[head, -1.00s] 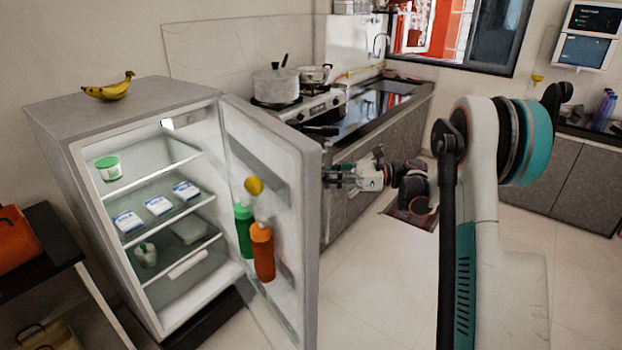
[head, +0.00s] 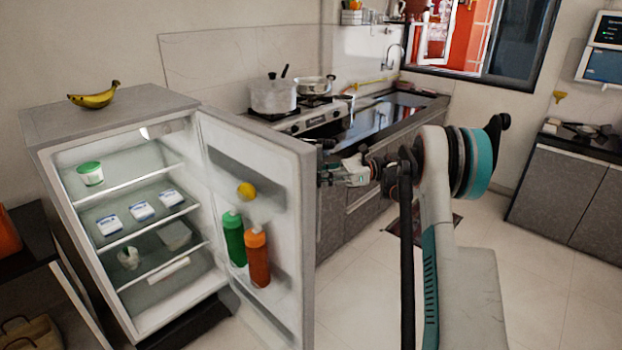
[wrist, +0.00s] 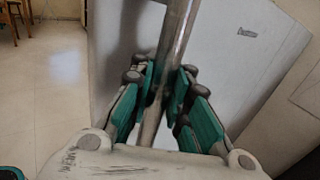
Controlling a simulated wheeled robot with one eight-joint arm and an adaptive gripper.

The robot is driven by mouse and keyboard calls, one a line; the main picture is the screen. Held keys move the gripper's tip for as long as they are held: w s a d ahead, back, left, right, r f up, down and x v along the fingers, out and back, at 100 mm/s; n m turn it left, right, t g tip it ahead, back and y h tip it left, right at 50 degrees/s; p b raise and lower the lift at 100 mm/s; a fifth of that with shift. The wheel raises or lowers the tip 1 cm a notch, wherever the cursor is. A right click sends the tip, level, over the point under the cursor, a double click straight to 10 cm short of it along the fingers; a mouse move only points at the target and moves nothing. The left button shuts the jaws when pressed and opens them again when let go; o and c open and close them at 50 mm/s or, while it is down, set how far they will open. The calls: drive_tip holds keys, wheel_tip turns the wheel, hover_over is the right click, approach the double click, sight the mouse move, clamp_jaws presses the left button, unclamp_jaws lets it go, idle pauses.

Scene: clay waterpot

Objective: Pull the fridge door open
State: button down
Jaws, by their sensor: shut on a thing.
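The fridge (head: 115,215) stands at the left in the head view with its interior in plain sight. Its door (head: 290,160) is swung wide open towards the right. A yellow round item, a green bottle and an orange bottle sit on the inside of the door. My gripper (head: 326,172) is at the outer side of the door, partly hidden behind its edge. In the wrist view my gripper (wrist: 158,98) is shut on the metal bar handle (wrist: 178,35), with the door's outer face (wrist: 225,45) behind it.
Bananas (head: 94,95) lie on top of the fridge. A counter (head: 365,190) with a stove, pots and sink runs behind the door. A dark table (head: 30,250) stands left of the fridge. Tiled floor (head: 370,290) is open in front and to the right.

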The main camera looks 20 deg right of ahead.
drive_tip(key=shift+s+d+f, duration=0.15)
drive_tip(key=shift+d, duration=0.15)
drive_tip(key=c, duration=1.9)
unclamp_jaws()
drive_tip(key=o, duration=0.4)
drive_tip(key=shift+s+d, duration=0.1)
drive_tip(key=shift+d, duration=0.05)
drive_tip(key=shift+r, duration=0.2)
